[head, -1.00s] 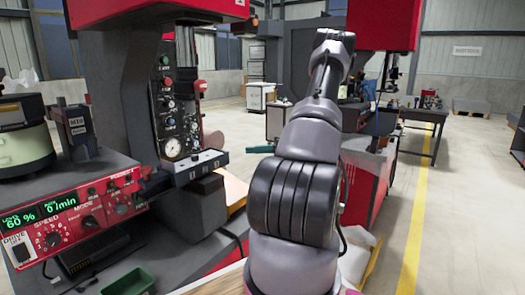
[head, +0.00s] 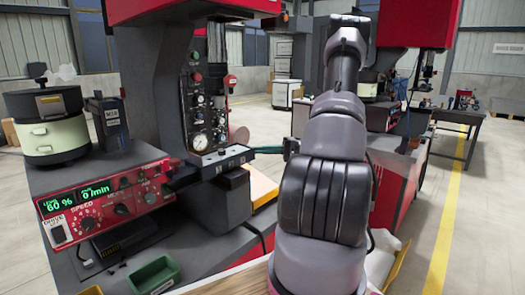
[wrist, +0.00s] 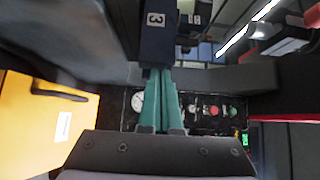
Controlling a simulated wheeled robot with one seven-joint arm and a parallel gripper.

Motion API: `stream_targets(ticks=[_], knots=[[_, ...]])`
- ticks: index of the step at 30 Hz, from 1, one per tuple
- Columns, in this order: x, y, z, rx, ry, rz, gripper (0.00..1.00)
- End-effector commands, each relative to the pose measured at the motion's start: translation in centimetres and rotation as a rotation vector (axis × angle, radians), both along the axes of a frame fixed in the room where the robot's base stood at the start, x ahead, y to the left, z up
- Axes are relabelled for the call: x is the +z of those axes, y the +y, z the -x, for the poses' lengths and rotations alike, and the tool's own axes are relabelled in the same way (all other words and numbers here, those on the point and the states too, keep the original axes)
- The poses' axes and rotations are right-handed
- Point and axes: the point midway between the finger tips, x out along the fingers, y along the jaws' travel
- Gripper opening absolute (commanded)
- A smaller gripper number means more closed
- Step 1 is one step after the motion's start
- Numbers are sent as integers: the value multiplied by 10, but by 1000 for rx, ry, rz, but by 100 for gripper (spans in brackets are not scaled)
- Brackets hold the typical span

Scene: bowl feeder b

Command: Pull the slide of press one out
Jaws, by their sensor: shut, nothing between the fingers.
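The near press (head: 165,75) stands left of centre in the head view, with a black gauge panel (head: 199,105) on its front. A grey slide-like block with light labels (head: 222,156) juts out below the gauge. I cannot read a press number. My gripper (head: 257,150) has teal fingers pointing left at this block's right end, very close to it. In the wrist view the fingers (wrist: 160,75) are together and empty. Their tips meet the edge of a dark block marked 3 (wrist: 156,38) in the picture; I cannot tell whether they touch it.
A red control box (head: 105,205) reading 60 % and a bowl feeder (head: 45,125) are at the left. A green bin (head: 154,276) lies at the front. In the wrist view a yellow surface (wrist: 45,125) is at the left. Open floor with a yellow line (head: 443,220) is at the right.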

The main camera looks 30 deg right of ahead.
Motion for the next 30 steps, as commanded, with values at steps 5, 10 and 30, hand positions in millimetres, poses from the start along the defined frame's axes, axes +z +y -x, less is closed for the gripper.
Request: stream_targets(ticks=[5,10,30], knots=[[1,44,16,9,4,-6,0],[0,77,28,9,3,-6,0],[0,81,22,8,0,-1,0]])
